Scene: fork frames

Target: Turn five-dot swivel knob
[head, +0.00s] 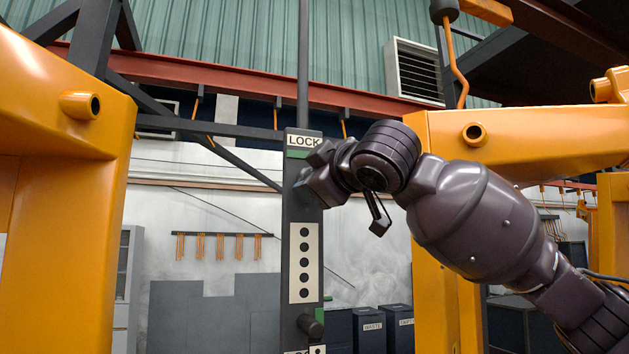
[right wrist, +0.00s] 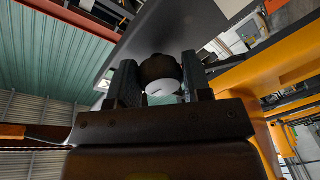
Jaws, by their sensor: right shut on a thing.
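A dark upright post (head: 288,240) stands in the middle of the head view. It carries a white plate with five black dots in a column (head: 304,262) and a LOCK label (head: 304,141) with a green strip under it. My right gripper (head: 308,186) is at the post between label and plate, hiding the knob there in the head view. In the right wrist view, a black round knob (right wrist: 158,68) with a pale end face bearing a dark mark sits between the two fingers of my right gripper (right wrist: 160,82), which is shut on it. My left gripper is out of view.
A second dark knob (head: 311,323) sticks out of the post below the dot plate, near a partly cut-off label. Orange frames stand at the left (head: 60,200) and right (head: 440,290). Dark bins (head: 370,330) stand behind the post.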

